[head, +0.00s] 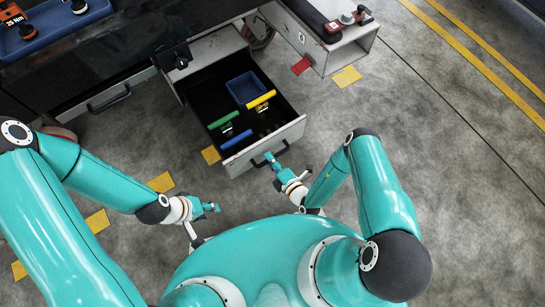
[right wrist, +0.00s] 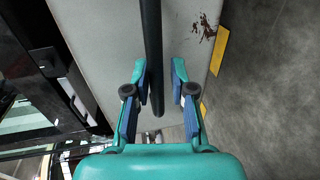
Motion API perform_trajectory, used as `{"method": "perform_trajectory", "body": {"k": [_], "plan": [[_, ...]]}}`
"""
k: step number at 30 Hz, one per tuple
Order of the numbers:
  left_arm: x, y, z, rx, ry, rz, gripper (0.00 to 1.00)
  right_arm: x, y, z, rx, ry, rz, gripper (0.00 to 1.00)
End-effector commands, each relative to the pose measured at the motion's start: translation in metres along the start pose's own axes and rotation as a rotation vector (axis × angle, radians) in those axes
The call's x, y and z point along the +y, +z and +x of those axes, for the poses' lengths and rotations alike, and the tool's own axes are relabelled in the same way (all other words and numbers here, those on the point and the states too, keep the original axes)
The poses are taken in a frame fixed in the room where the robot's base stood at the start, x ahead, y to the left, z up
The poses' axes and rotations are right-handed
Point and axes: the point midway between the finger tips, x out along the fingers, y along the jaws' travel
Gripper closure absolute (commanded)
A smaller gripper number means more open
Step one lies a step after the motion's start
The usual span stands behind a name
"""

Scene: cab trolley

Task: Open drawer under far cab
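A grey-fronted drawer (head: 264,146) stands pulled out of the dark trolley in the head view. Its front also shows in the right wrist view (right wrist: 100,45). Its black bar handle (head: 284,149) is on the front face; the bar (right wrist: 152,40) runs between my right gripper's fingers in the wrist view. My right gripper (head: 272,158) is at the handle. Its fingers (right wrist: 160,82) are apart, one on each side of the bar, with a gap at the right finger. My left gripper (head: 212,207) hangs away from the trolley over the floor; its opening is too small to tell.
The drawer holds a blue bin (head: 246,88) and yellow, green and blue handled items. The floor at right is clear.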

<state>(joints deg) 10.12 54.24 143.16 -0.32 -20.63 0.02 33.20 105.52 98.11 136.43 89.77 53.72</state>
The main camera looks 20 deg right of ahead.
Motion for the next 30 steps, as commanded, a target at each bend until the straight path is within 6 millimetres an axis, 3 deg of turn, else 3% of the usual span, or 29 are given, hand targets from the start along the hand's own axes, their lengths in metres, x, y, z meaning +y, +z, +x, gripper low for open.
{"method": "perform_trajectory", "body": {"k": [14, 20, 30], "plan": [[0.000, 0.000, -0.001, 0.000, 0.000, 0.000, 0.60, 0.001, 0.008, -0.004, -0.019, 0.005, -0.004, 0.61], [0.000, 0.000, -0.001, 0.000, 0.000, 0.000, 0.60, 0.000, 0.009, -0.030, -0.022, 0.002, 0.000, 0.61], [0.000, 0.000, -0.001, 0.000, 0.000, 0.000, 0.60, -0.001, 0.007, -0.091, -0.021, 0.002, 0.001, 0.61]]}}
